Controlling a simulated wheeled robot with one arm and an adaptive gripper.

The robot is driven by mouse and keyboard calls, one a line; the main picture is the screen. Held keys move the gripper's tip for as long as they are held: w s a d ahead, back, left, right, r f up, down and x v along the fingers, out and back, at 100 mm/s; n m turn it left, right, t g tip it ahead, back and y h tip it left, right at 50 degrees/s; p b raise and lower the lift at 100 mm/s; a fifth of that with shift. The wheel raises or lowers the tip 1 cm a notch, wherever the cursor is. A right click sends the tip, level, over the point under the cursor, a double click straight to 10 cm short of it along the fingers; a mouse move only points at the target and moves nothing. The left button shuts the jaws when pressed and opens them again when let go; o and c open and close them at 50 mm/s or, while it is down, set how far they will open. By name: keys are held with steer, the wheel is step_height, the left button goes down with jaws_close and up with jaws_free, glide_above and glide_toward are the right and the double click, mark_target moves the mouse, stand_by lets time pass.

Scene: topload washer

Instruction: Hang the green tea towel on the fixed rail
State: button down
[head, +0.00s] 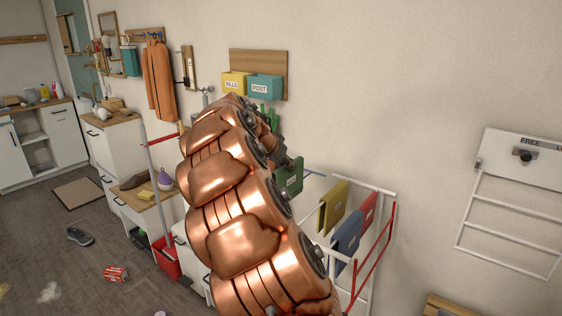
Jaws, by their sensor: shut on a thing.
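The green tea towel (289,179) hangs folded just below my gripper (291,163), at the far left end of a white rack (378,190). My gripper is shut on the towel's top edge; my copper arm hides much of the fingers and the towel's left side. Yellow (332,208), blue (345,238) and red (368,212) towels hang on the rack, right of the green one. I cannot tell which bar is the fixed rail, or whether the green towel touches a bar.
A white wall-mounted frame marked FREE (515,215) is at the right. Yellow (235,84) and teal (265,87) letter boxes are on the wall behind my arm. A shoe (80,236) and a red-and-white box (116,274) lie on the floor at left.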

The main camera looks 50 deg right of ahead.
steer(key=p, duration=0.4)
glide_above(311, 213)
steer(key=a, duration=0.1)
steer(key=shift+a+f+b, duration=0.2)
steer(key=shift+f+b, duration=5.2)
steer(key=shift+f, duration=1.35)
steer(key=c, duration=0.9)
jaws_free()
steer(key=shift+c, duration=0.2)
steer(key=shift+a, duration=0.1)
steer(key=v, duration=1.2)
